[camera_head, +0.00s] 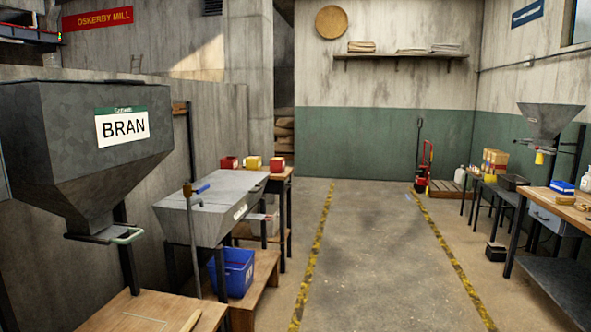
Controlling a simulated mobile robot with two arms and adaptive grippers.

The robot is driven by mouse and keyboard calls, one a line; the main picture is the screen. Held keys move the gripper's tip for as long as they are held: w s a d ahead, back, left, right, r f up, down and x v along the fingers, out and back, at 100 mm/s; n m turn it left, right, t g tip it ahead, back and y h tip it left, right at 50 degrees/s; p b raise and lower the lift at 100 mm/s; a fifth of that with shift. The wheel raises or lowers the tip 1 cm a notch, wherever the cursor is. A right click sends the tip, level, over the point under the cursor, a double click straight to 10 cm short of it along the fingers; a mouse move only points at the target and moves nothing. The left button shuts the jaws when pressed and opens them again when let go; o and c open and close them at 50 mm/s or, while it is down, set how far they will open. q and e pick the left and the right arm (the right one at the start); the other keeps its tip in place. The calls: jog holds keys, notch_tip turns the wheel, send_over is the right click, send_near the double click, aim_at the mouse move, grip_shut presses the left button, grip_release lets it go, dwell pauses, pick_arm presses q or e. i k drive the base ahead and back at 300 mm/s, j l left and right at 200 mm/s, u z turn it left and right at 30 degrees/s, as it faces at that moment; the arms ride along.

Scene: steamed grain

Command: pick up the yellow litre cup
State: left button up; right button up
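A small yellow cup-like container (252,162) stands in a row between a red one (229,163) and another red one (277,165). The row is at the far end of the grey bin bench, left of the aisle. It is some way off and too small to read any marking. Another small yellow thing (540,157) shows under the hopper at the right; I cannot tell what it is. Neither of my grippers shows in this view.
A large BRAN hopper (75,140) stands at the near left above a wooden bench (150,312). A blue crate (232,272) sits below the grey bin (215,205). A workbench (560,205) lines the right. The aisle floor (370,260) between yellow lines is clear.

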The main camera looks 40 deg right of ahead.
aim_at(253, 164)
jog(key=z, duration=0.95)
jog(key=u, duration=1.5)
jog(key=z, duration=1.5)
jog(key=i+l+z, duration=0.3)
jog(key=i, duration=0.3)
jog(key=i+j+z, duration=0.1)
jog(key=i+z, duration=0.2)
jog(key=i, duration=0.3)
jog(key=i+l, duration=0.1)
jog(key=i, duration=1.85)
